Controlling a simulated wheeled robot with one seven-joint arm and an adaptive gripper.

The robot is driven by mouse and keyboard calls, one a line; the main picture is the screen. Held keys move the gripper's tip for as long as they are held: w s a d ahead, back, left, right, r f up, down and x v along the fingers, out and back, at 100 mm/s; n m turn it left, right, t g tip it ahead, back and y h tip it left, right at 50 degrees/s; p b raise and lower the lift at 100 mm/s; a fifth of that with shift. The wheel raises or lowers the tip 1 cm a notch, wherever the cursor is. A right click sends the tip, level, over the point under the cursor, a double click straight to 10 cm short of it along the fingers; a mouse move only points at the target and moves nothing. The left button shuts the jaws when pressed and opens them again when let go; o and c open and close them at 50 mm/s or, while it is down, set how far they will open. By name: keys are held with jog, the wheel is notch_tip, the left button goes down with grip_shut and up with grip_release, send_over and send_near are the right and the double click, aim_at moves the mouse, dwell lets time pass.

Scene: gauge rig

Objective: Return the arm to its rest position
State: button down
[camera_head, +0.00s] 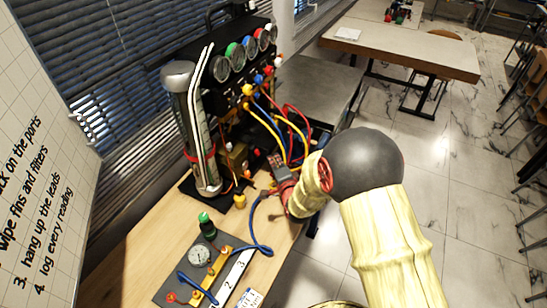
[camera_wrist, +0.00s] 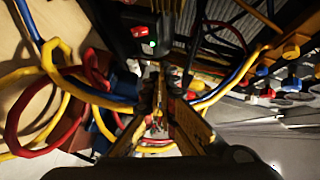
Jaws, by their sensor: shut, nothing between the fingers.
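My arm reaches in from the lower right in the head view, with cream covers and a dark round joint. Its wrist end is beside the gauge rig (camera_head: 232,115), over the table's right edge. The fingertips are hard to make out in that view. In the wrist view my gripper (camera_wrist: 160,92) is shut, its yellowish fingers converging with nothing visible held between them. A dark box with a small green light (camera_wrist: 146,36) is just ahead of the fingers; I cannot tell whether they touch it. Yellow, red and blue leads (camera_wrist: 62,80) loop close around the fingers.
The wooden table (camera_head: 150,235) bears a flat panel with a round dial (camera_head: 200,257) and a blue lead (camera_head: 257,228). A tall cylinder (camera_head: 203,140) stands at the rig's left. A lettered white board (camera_head: 38,190) is at left. Open tiled floor (camera_head: 490,215) lies right.

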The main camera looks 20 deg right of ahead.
dwell(0.5)
jog(key=s+f+n+g, duration=0.4)
jog(key=s+f, duration=0.1)
jog(key=f, duration=0.4)
jog(key=s+n+g, duration=0.4)
jog(key=s+g, duration=0.1)
jog(key=s, duration=0.3)
jog(key=s+a+r+n+g+b, duration=0.15)
jog(key=s+r+n, duration=0.25)
jog(key=s+r, duration=0.55)
jog(key=s+a+r+n+g, duration=0.2)
jog(key=s+r+n, duration=0.1)
jog(key=s+r, duration=0.7)
jog(key=s+r+t, duration=0.3)
jog(key=s+r, duration=0.1)
jog(key=r, duration=0.5)
jog(key=shift+s+a+r+n+y, duration=0.25)
jog(key=shift+a+r+n+y, duration=0.1)
jog(key=shift+n+y, duration=0.05)
